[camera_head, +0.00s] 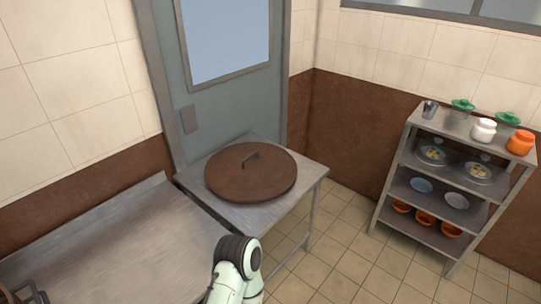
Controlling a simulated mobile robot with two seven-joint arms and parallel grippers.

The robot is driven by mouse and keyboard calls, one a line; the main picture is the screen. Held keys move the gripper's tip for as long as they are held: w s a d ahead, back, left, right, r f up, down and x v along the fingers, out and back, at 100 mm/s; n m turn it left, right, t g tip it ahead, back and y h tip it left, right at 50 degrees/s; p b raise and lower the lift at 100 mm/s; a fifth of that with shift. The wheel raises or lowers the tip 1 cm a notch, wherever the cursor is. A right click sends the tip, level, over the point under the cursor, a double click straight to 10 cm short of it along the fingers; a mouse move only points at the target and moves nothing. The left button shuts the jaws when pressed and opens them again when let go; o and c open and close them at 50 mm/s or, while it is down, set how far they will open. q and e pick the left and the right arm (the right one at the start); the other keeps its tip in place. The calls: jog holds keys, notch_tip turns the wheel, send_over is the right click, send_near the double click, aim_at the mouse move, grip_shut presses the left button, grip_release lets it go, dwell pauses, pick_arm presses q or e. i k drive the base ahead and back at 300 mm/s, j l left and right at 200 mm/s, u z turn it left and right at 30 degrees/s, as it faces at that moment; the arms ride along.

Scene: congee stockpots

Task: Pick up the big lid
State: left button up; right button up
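The big lid (240,182) is a round brown disc with a dark bar handle (250,156) on top. It lies flat on a small steel table (314,178) in front of the door. Nothing is touching its handle. Part of one pale green and black arm shows at the bottom centre, below and in front of the table. No gripper fingers show in this view.
A long steel counter (130,240) runs along the left wall, mostly bare, with a dark metal item (28,292) at its lower left. A steel shelf rack (408,160) with jars, plates and orange bowls stands at the right. Tiled floor (345,235) lies open between.

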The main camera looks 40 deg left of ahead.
aim_at(245, 172)
jog(key=i, duration=1.7)
jog(key=i+u, duration=0.2)
jog(key=i, duration=0.2)
jog(key=i+l+u, duration=0.2)
jog(key=i, duration=0.2)
jog(key=i+l+u, duration=0.2)
jog(key=i, duration=0.25)
jog(key=u, duration=1.8)
